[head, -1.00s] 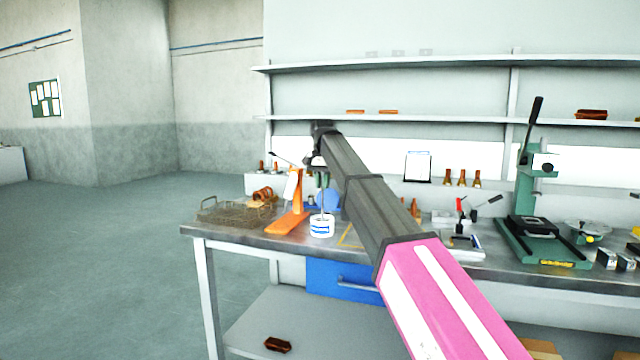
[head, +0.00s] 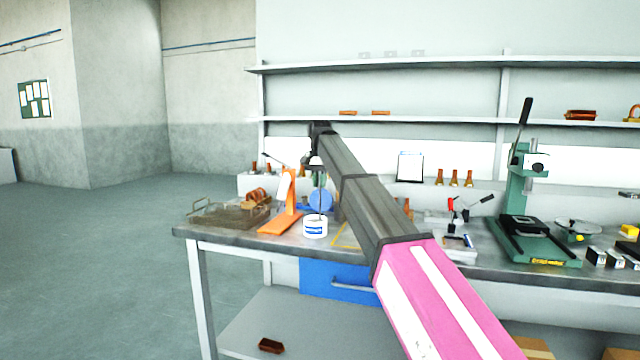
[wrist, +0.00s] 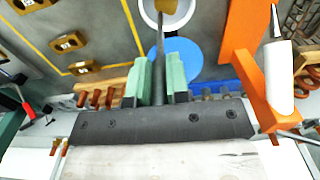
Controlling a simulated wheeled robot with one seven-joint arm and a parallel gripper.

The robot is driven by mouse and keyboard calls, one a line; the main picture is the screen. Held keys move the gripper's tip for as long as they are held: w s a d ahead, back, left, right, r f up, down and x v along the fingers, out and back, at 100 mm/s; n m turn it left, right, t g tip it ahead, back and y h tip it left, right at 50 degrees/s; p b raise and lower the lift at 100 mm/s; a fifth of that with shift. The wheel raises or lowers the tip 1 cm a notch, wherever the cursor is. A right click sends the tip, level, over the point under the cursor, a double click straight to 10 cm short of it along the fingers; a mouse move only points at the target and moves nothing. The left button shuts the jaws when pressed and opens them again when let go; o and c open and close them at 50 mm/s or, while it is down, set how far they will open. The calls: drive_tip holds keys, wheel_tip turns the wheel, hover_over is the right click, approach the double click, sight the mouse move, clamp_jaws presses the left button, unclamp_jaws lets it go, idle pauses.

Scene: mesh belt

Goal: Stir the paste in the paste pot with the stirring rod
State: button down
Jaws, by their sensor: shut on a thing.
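The paste pot (head: 315,228) is a small white tub with a blue band, on the bench near its left part. In the wrist view its white rim (wrist: 150,14) shows at the top edge, with tan paste (wrist: 172,18) inside. My gripper (wrist: 158,72) has green fingers and is shut on the grey stirring rod (wrist: 159,60). The rod points from the fingers to the pot, and its far end meets the paste in the wrist view. In the head view my gripper (head: 319,180) is above the pot, with the rod upright below it. How deep the rod sits is hidden.
An orange stand (head: 283,218) is close to the pot's left, with a wire basket (head: 222,214) beyond it. A blue disc (head: 320,199) lies behind the pot. A green press (head: 530,235) stands at the right.

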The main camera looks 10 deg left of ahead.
drive_tip(key=shift+w+a, duration=0.1)
drive_tip(key=shift+a, duration=1.2)
idle(2.9)
drive_tip(key=shift+d, duration=0.1)
